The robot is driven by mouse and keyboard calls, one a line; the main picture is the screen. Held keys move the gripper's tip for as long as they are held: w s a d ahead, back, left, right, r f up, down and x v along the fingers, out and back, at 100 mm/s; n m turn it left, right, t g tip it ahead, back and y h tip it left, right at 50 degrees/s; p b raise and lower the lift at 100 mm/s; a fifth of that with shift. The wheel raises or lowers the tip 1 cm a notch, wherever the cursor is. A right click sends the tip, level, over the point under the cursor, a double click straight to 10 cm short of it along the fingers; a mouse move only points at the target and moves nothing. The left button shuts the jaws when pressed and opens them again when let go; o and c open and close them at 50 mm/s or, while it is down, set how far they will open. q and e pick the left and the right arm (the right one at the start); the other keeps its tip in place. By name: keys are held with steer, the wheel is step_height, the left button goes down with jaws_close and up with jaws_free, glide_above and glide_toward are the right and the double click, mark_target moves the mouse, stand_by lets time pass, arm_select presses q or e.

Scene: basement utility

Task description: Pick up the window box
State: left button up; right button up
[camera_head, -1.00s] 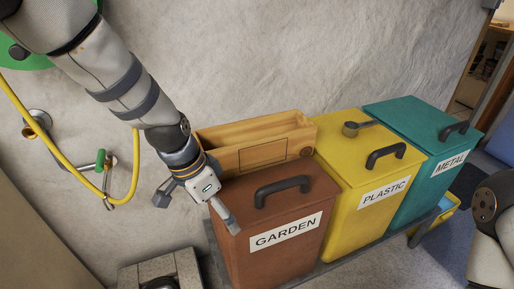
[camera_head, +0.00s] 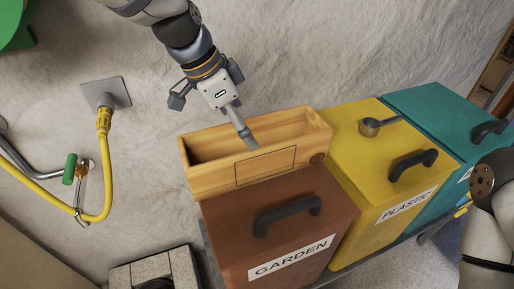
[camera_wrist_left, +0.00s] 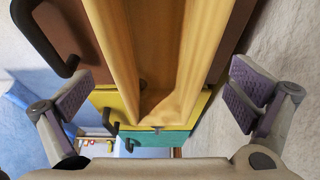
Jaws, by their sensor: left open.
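The window box (camera_head: 210,178) is a long, open-topped box of light wood, upright against the rear of the brown bin's lid. In the left wrist view, the window box (camera_wrist_left: 203,45) runs lengthwise between the fingers. My left gripper (camera_head: 212,119) is open and empty above the box, with one finger in front of its opening in the head view. Its fingers (camera_wrist_left: 158,92) are spread wider than the box. My right gripper is out of view; only part of that arm shows.
The brown GARDEN bin (camera_head: 230,225), yellow PLASTIC bin (camera_head: 350,165) and teal bin (camera_head: 430,110) stand in a row, each with a dark handle. A metal scoop (camera_head: 371,127) lies on the yellow lid. A yellow hose (camera_head: 105,165) hangs on the wall at left.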

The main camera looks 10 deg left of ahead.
mark_target(257, 127)
arm_select(q)
steer(key=x, duration=0.3)
steer(key=d+x, duration=0.1)
steer(key=x, duration=0.2)
steer(key=shift+w+b, duration=0.15)
steer(key=shift+b, duration=0.15)
steer(key=shift+w+d+f, duration=0.1)
steer(key=shift+w+f, duration=0.05)
steer(key=shift+c, duration=0.8)
steer(key=c, duration=1.4)
steer(key=shift+r, duration=0.25)
steer(key=shift+c, duration=0.6)
steer(key=shift+w+r, duration=0.1)
steer(key=shift+r, duration=0.35)
step_height(257, 127, up, 3)
steer(key=shift+f, duration=0.2)
steer(key=s+a+r+p, duration=0.1)
steer(key=s+r+p, duration=0.1)
steer(key=s+r, duration=0.2)
steer(key=s+a+r+p, duration=0.1)
steer(key=s+r, duration=0.4)
steer(key=s, duration=0.5)
steer(key=shift+a+r+p, duration=0.2)
steer(key=shift+p, duration=0.15)
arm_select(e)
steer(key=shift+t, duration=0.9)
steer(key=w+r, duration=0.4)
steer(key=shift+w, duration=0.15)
